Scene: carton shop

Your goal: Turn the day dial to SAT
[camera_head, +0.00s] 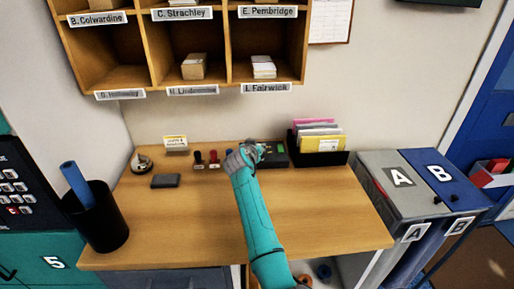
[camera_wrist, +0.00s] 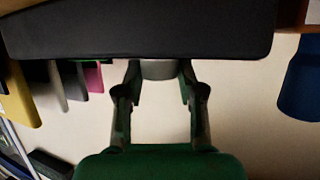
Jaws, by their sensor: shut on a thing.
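A dark box-shaped device (camera_head: 275,158) with a small green patch stands at the back of the wooden desk. My gripper (camera_head: 254,150) is at its left part, and my arm covers some of it. In the wrist view the dark body of the device (camera_wrist: 140,32) fills the top. A grey round knob (camera_wrist: 159,69), which looks like the day dial, sits between the two fingertips of my gripper (camera_wrist: 158,76). The fingers are shut on its sides. The day markings and the dial's pointer cannot be read in either view.
Stamps (camera_head: 205,159) stand left of my gripper, with a dark pad (camera_head: 165,181) and a bell (camera_head: 141,163) farther left. A black file holder (camera_head: 319,158) stands right of the device. Pigeonholes (camera_head: 226,60) hang above.

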